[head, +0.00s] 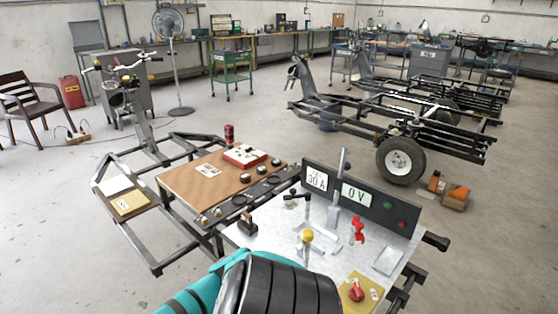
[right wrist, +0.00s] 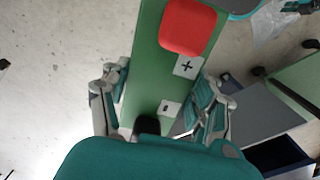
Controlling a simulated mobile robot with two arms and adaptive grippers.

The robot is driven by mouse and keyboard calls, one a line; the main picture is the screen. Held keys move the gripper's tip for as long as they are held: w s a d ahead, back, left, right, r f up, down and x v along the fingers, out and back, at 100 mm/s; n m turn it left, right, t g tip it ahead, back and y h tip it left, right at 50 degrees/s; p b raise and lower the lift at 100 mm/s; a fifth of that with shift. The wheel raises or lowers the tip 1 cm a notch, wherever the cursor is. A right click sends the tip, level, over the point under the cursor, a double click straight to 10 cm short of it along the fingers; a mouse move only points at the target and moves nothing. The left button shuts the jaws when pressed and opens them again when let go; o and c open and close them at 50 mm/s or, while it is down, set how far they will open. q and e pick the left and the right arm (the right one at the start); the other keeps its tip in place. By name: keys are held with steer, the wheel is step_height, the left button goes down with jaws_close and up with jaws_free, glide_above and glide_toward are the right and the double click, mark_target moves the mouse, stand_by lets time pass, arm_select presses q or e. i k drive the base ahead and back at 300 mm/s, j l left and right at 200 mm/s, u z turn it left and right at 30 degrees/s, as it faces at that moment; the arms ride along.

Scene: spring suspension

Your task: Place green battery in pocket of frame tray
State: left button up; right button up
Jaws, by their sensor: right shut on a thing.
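My right gripper (right wrist: 163,88) is shut on the green battery (right wrist: 152,65) in the right wrist view, one finger on each side of its long green body. The battery has a red terminal cap (right wrist: 188,26), a black cap (right wrist: 147,126), and white plus and minus labels. In the head view, a dark metal frame (head: 152,268) stands on the floor and carries a brown board and a small tray-like panel (head: 101,197) at its left. I cannot tell which part is the pocket. The battery and both grippers are out of the head view.
A metal-topped bench (head: 274,236) with a black meter panel (head: 362,200), a red clamp and a yellow-topped post stands at front centre. The brown board (head: 185,183) holds a red box (head: 245,155) and several knobs. Open floor lies left of the frame.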

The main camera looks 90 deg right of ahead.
mark_target(319, 239)
steer(key=z, duration=4.2)
steer(key=j+z, duration=0.45)
steer(key=j, duration=0.65)
steer(key=k+j, duration=0.1)
steer(key=j, duration=1.2)
steer(key=k+j, duration=0.15)
steer(key=j, duration=1.1)
steer(key=k, duration=0.05)
